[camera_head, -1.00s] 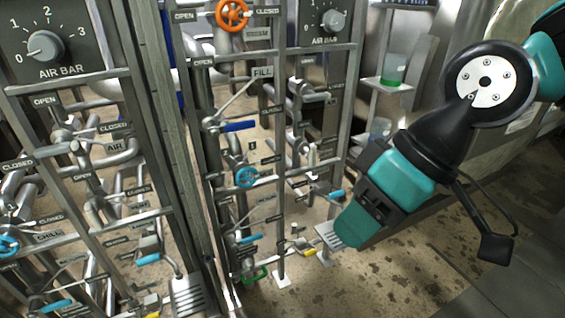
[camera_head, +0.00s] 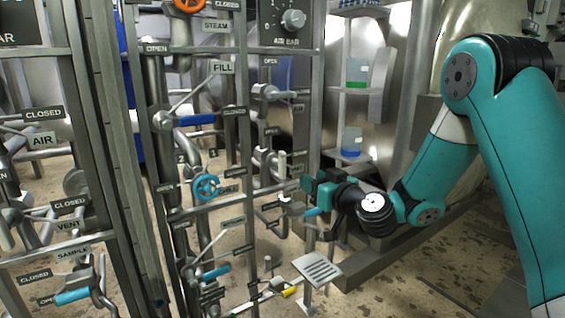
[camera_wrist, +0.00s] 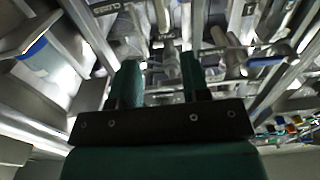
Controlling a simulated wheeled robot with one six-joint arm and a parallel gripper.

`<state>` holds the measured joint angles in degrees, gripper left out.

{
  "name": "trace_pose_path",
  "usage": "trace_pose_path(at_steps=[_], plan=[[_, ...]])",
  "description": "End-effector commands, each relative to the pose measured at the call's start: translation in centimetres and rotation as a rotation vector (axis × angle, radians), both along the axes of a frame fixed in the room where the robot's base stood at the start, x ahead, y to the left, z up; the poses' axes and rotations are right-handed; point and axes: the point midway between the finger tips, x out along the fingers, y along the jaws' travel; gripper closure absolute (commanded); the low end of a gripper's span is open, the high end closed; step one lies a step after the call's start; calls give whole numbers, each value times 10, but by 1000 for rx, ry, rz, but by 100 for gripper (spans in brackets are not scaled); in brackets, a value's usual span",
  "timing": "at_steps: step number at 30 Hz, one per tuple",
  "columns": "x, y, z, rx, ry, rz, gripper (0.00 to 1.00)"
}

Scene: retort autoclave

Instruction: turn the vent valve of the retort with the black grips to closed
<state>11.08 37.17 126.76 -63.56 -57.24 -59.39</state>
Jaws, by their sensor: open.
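My gripper (camera_head: 306,190) is at the right side of the middle valve panel. In the wrist view its two green fingers (camera_wrist: 160,76) are apart, with a grey pipe or valve part (camera_wrist: 171,57) beyond the gap between them. I see no contact. A small light-blue lever (camera_head: 312,212) is just below the gripper in the head view. I cannot make out black grips on any valve, nor tell which valve near my gripper is the vent.
Nearby are a blue fill lever (camera_head: 197,119), a blue handwheel (camera_head: 206,187), an orange handwheel (camera_head: 190,4) and a yellow-gripped lever (camera_head: 289,291). A slotted metal plate (camera_head: 318,268) stands below my gripper. Shelves with a green-filled beaker (camera_head: 356,73) stand behind. Floor is open at lower right.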

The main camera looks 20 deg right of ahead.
Motion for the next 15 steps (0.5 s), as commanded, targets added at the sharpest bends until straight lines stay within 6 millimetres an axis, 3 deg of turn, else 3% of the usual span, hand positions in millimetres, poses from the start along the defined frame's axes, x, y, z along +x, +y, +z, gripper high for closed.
trace_pose_path(at_steps=[2, 15], plan=[[17, 7, 8, -3, -1, 4, 57], [108, 37, 3, 0, -2, 4, 57]])
